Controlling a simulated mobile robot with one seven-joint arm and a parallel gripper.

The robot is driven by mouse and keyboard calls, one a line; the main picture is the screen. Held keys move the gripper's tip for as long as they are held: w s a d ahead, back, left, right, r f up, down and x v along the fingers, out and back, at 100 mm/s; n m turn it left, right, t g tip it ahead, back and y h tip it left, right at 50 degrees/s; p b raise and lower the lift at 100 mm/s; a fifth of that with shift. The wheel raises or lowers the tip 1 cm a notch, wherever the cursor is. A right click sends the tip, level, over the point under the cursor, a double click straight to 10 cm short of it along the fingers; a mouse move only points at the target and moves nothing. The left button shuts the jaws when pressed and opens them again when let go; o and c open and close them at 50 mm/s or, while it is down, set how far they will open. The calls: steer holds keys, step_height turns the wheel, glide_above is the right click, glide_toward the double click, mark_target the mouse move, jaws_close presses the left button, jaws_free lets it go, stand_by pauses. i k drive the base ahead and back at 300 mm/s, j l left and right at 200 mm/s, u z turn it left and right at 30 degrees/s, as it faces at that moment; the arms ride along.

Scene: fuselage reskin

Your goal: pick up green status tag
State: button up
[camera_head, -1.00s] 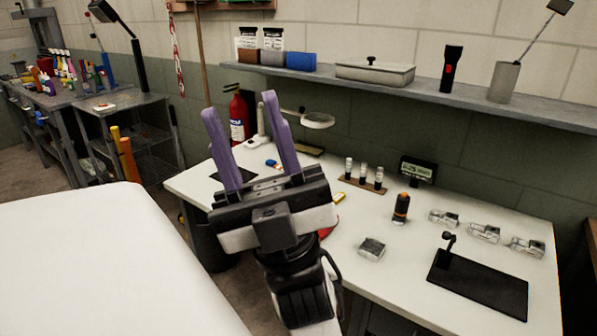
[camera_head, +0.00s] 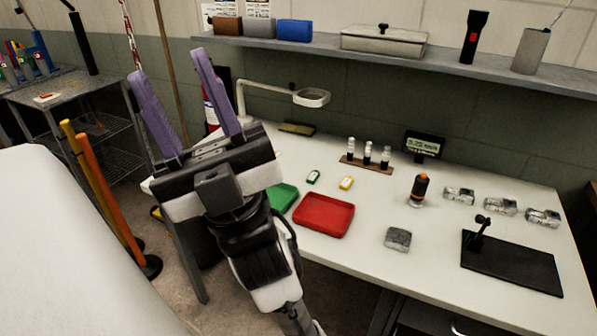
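A small green tag (camera_head: 313,177) with a pale face lies on the white workbench, behind the red tray and left of a yellow tag. My gripper (camera_head: 174,98) is up in the air at the left of the view, in front of the bench's left end. Its two purple fingers are spread apart with nothing between them. The green tag is to the right of the gripper and clear of it.
A red tray (camera_head: 323,215) and a partly hidden green tray (camera_head: 283,196) sit at the bench's front edge. A yellow tag (camera_head: 346,183), a vial rack (camera_head: 366,163), a magnifier lamp (camera_head: 311,97) and an orange-black device (camera_head: 419,189) stand around. A shelf (camera_head: 400,59) overhangs the back.

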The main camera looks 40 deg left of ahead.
mark_target(315, 175)
steer(key=k+j, duration=0.1)
steer(key=j, duration=1.75)
steer(key=i, duration=0.95)
